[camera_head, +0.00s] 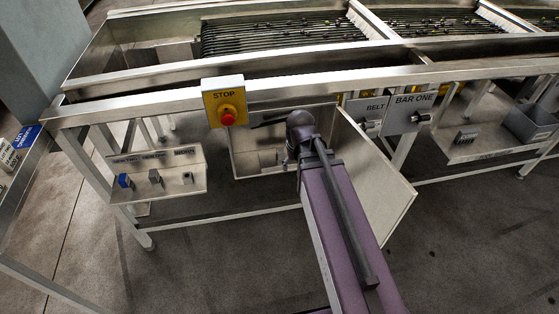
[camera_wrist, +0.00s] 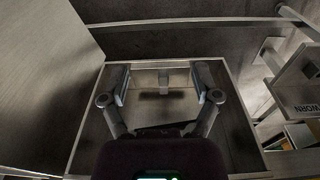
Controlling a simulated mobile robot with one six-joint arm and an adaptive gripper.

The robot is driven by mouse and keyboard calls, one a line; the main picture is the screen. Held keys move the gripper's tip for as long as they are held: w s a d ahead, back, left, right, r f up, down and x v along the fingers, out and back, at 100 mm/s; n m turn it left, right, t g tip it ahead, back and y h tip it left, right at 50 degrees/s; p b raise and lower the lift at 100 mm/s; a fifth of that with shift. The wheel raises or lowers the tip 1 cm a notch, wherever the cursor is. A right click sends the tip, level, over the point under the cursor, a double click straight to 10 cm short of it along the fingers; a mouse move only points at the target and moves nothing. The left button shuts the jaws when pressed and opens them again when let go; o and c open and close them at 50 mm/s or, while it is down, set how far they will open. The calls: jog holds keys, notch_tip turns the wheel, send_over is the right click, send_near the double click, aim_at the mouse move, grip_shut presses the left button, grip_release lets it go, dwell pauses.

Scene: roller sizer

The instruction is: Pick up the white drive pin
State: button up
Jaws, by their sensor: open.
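My gripper (camera_wrist: 160,84) is open in the wrist view, with its two fingers wide apart and nothing between them touching either finger. It is over the open box under the frame (camera_head: 241,158). A small pale piece (camera_wrist: 163,78) shows between the fingertips, against the box's far wall in that view. It may be the white drive pin, but it is too small and dim to be sure. A dark slot or shadow lies just below it. In the head view my arm covers much of the box, and I cannot clearly make out the pin or the fingers.
The box's open door (camera_head: 378,185) stands beside my arm on the right. A labelled shelf (camera_head: 152,184) at left holds a blue block (camera_head: 124,181) and small grey and white pieces. A yellow stop box (camera_head: 224,101) is on the rail above. A grey bin (camera_head: 530,122) is far right.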

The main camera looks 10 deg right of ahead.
aim_at(280, 150)
jog(key=w+f+t+b, duration=0.2)
jog(key=w+f+b, duration=1)
jog(key=f+b, duration=0.4)
jog(key=shift+w+f+b, duration=0.3)
jog(key=shift+w+f, duration=0.1)
jog(key=shift+f, duration=0.35)
jog(key=shift+w, duration=3.75)
jog(key=w, duration=0.4)
jog(key=shift+w, duration=0.2)
jog(key=shift+w+f+b, duration=0.25)
jog(key=shift+f+b, duration=0.05)
jog(key=shift+b+x, duration=1.15)
jog(key=shift+s, duration=0.1)
